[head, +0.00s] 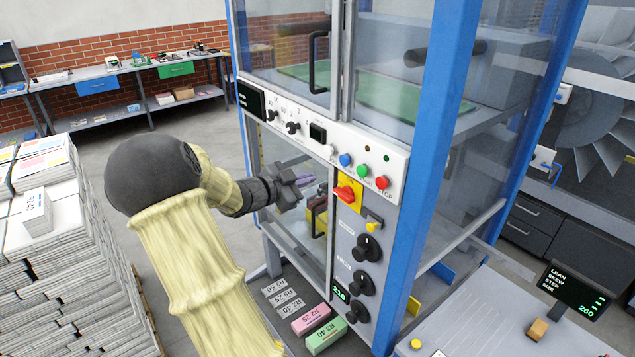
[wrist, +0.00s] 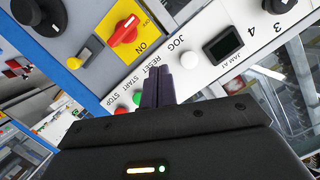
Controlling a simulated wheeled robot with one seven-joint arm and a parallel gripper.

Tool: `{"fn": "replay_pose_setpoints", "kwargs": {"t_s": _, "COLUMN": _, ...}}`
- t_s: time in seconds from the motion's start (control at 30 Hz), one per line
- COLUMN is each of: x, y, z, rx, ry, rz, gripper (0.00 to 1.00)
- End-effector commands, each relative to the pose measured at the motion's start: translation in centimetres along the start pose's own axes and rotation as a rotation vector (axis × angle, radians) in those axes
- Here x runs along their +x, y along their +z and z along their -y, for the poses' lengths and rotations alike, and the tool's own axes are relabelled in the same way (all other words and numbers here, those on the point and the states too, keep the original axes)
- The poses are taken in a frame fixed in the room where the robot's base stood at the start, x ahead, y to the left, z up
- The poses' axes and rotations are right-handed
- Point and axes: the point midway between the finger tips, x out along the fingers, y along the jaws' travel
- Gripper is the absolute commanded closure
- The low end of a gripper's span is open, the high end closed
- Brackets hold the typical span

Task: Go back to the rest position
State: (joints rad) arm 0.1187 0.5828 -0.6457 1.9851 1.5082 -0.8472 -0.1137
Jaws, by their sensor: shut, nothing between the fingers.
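My gripper (head: 291,187) is in front of the blue-framed machine's control panel, at the end of my arm with its pale yellow sleeve. In the wrist view its dark fingers (wrist: 158,86) are together and hold nothing. They overlap the lower edge of the white button strip (wrist: 185,62), beside the green and white buttons; I cannot tell whether they touch it. The red rotary switch (head: 346,195) on its yellow plate is just right of my gripper in the head view. It also shows in the wrist view (wrist: 124,31).
Stacks of printed paper (head: 45,270) stand on the left. Labelled blocks, one pink (head: 311,320) and one green (head: 326,337), lie below the machine. A table with a small display (head: 577,291) is at the lower right. Open floor lies between the stacks and the machine.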

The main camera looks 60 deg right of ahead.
Motion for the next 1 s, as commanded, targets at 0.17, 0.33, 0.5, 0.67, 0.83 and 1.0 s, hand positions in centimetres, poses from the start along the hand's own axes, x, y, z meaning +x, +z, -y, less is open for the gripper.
{"fn": "replay_pose_setpoints", "kwargs": {"t_s": 0.17, "x": -0.6, "y": 0.0, "z": 0.0, "rx": 0.000, "ry": 0.003, "rz": 0.000, "gripper": 1.00}}
{"fn": "replay_pose_setpoints", "kwargs": {"t_s": 0.33, "x": -0.6, "y": 0.0, "z": 0.0, "rx": -0.001, "ry": 0.002, "rz": 0.000, "gripper": 1.00}}
{"fn": "replay_pose_setpoints", "kwargs": {"t_s": 0.5, "x": -0.6, "y": 0.0, "z": 0.0, "rx": -0.001, "ry": 0.001, "rz": 0.000, "gripper": 1.00}}
{"fn": "replay_pose_setpoints", "kwargs": {"t_s": 0.67, "x": -0.7, "y": 0.0, "z": 0.1, "rx": -0.001, "ry": 0.001, "rz": 0.000, "gripper": 1.00}}
{"fn": "replay_pose_setpoints", "kwargs": {"t_s": 0.83, "x": -1.5, "y": 1.3, "z": 0.6, "rx": -0.029, "ry": -0.043, "rz": 0.060, "gripper": 1.00}}
{"fn": "replay_pose_setpoints", "kwargs": {"t_s": 1.0, "x": -5.9, "y": 6.4, "z": 2.2, "rx": -0.155, "ry": -0.221, "rz": 0.294, "gripper": 1.00}}
